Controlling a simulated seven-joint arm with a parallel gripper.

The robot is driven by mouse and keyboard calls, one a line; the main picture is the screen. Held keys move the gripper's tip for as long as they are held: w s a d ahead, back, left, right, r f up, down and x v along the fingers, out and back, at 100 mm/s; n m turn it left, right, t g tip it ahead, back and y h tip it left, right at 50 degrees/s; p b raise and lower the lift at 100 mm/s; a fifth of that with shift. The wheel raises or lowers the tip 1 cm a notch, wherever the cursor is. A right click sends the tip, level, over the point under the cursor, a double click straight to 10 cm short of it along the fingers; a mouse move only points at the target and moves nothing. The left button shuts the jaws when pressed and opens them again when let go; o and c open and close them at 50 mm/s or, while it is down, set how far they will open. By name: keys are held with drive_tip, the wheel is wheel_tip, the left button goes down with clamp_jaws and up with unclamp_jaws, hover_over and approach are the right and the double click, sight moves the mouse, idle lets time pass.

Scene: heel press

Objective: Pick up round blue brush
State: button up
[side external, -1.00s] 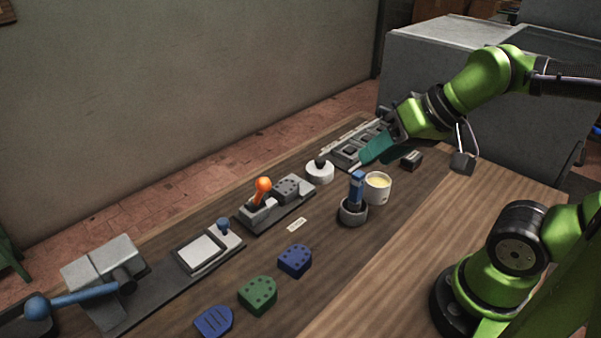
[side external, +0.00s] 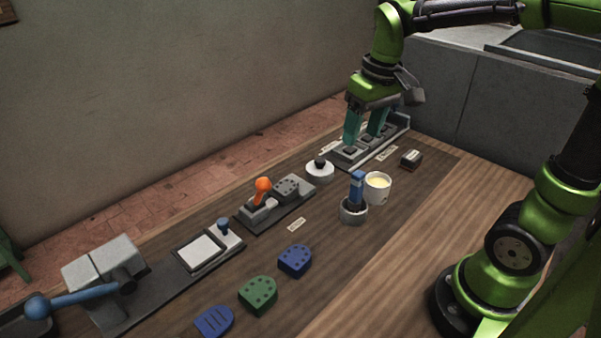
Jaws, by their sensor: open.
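The round blue brush (side external: 357,186) stands upright with its lower end in a grey round holder (side external: 353,211) on the dark part of the table. My gripper (side external: 361,141) has two teal fingers that point down and stand apart. It is over the grey tray with several compartments (side external: 372,150), behind the brush and a little above it in the picture. Nothing shows between the fingers. Whether the fingertips touch the tray cannot be told.
A white cup with pale yellow contents (side external: 377,188) stands right beside the brush. A white round pot with a dark knob (side external: 319,169), an orange-handled fixture (side external: 263,192) and a dark block (side external: 411,158) are near. Blue and green heel pieces (side external: 258,295) lie in front.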

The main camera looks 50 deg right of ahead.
sight(359, 173)
drive_tip(key=f, duration=0.3)
drive_tip(key=d+f+n+g, duration=0.1)
drive_tip(key=f, duration=0.2)
drive_tip(key=f+n, duration=0.1)
drive_tip(key=f, duration=0.3)
drive_tip(key=shift+w+d+f+g, duration=0.1)
drive_tip(key=shift+w+d+g, duration=0.25)
drive_tip(key=shift+g, duration=0.05)
wheel_tip(359, 173, down, 5)
drive_tip(key=shift+w+d+f, duration=0.1)
drive_tip(key=shift+d, duration=0.05)
drive_tip(key=c, duration=1.1)
drive_tip(key=shift+o, duration=0.2)
wheel_tip(359, 173, up, 10)
drive_tip(key=shift+r, duration=0.1)
